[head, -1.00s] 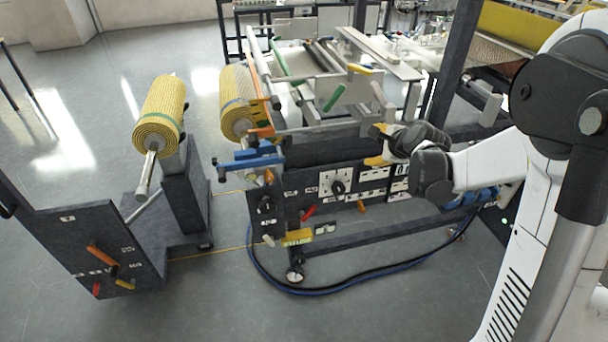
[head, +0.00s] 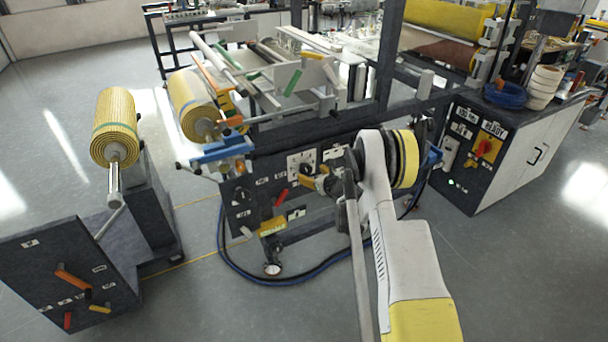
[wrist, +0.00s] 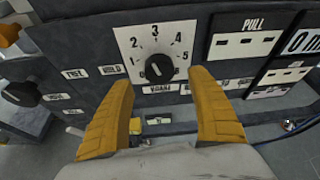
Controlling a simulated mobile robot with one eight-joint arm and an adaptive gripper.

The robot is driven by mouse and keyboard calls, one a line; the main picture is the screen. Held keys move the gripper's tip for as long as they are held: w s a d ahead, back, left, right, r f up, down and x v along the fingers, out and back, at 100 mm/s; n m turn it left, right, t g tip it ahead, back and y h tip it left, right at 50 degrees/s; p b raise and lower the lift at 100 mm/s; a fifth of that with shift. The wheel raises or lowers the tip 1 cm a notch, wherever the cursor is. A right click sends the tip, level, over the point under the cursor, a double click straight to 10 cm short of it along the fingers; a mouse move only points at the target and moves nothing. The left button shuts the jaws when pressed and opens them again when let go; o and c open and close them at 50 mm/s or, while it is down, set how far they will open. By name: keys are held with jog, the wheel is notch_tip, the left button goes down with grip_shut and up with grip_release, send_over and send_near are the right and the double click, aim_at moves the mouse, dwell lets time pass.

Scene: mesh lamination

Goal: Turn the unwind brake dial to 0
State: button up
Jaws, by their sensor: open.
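A black dial (wrist: 158,68) sits on a white square plate (wrist: 178,32) with the numbers 1 to 5 around it, on the dark panel. The label below the plate is too blurred to read surely, and I cannot tell the dial's exact setting. My gripper (wrist: 161,80) is open, its two yellow fingers on either side of the dial's lower part in the wrist picture. I see no clear contact with the dial. In the head view the plate (head: 299,163) is partly hidden by my gripper (head: 312,179).
A second black knob (wrist: 20,93) is left of the dial in the wrist view. A plate marked PULL (wrist: 245,40) is to its right. In the head view, a red handle (head: 281,197) is below the plate, and blue hoses (head: 240,272) lie on the floor.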

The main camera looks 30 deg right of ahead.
aim_at(307, 171)
jog(key=b+x, duration=0.1)
jog(key=x, duration=0.5)
jog(key=shift+f+b, duration=0.1)
jog(key=shift+b, duration=0.3)
jog(key=c, duration=1.2)
